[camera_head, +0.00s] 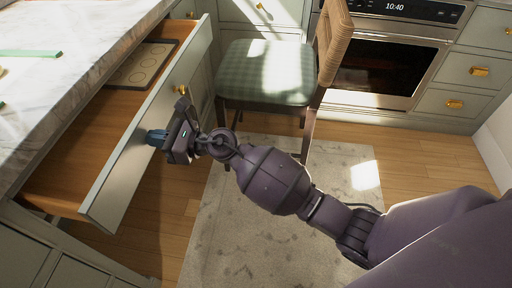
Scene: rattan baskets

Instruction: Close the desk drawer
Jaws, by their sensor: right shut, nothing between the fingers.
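The desk drawer (130,158) is pulled open under the marble counter, with its pale green front standing well out from the cabinet. A brass knob (182,90) sits on its front, near the far part. A flat tan item with round marks (143,66) lies inside at the far end. My right gripper (156,138) is shut with nothing in it, at the outer face of the drawer front, near its middle. It looks close to or touching the front; I cannot tell which. My left gripper is not in view.
A chair with a green checked seat (262,72) stands just beyond the drawer's far end. A grey rug (255,220) covers the floor. An oven (385,55) and cabinets line the back. A green strip (30,53) lies on the marble counter (60,75).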

